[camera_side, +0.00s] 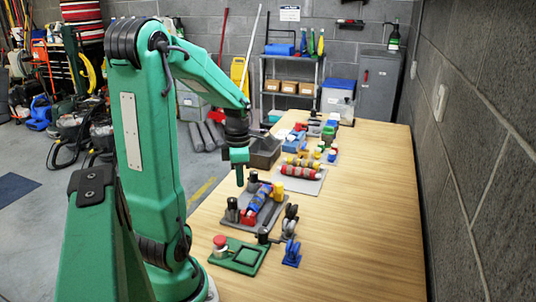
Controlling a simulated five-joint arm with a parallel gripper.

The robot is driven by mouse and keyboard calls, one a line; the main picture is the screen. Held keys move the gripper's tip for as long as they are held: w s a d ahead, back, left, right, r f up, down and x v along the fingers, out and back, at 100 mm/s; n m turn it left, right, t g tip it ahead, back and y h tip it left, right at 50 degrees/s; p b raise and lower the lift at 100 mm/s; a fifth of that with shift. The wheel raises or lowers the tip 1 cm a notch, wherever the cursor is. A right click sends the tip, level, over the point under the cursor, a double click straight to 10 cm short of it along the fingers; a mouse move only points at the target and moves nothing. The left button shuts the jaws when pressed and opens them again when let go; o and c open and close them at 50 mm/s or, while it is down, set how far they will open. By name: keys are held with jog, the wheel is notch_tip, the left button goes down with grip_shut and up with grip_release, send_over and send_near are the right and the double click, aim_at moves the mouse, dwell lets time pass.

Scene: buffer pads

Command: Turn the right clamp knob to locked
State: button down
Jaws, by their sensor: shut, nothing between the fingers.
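My gripper (239,182) points straight down and is shut and empty. It hangs above the left side of a grey fixture plate (272,218). A blue roller (259,199) lies on this plate between a red block (248,216) and a yellow block (278,189). Dark upright knob-like posts stand by the plate, one at the near left (232,209) and one at the far left (252,181). I cannot tell which one is the right clamp knob, nor how any knob is turned. The view is too small to show contact, but the fingertips look apart from the parts.
A green plate with a red mushroom button (220,241) lies at the near edge. A blue caster-like part (292,252) and dark wheels (290,218) stand right of the fixture. The table's right side (370,220) is clear.

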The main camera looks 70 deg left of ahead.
aim_at(232, 208)
jog(key=shift+f, duration=3.2)
jog(key=shift+s+a, duration=0.1)
jog(key=shift+s, duration=0.05)
jog(key=shift+w+a, duration=0.3)
jog(key=shift+a, duration=0.25)
jog(key=shift+a, duration=0.5)
jog(key=shift+w, duration=0.4)
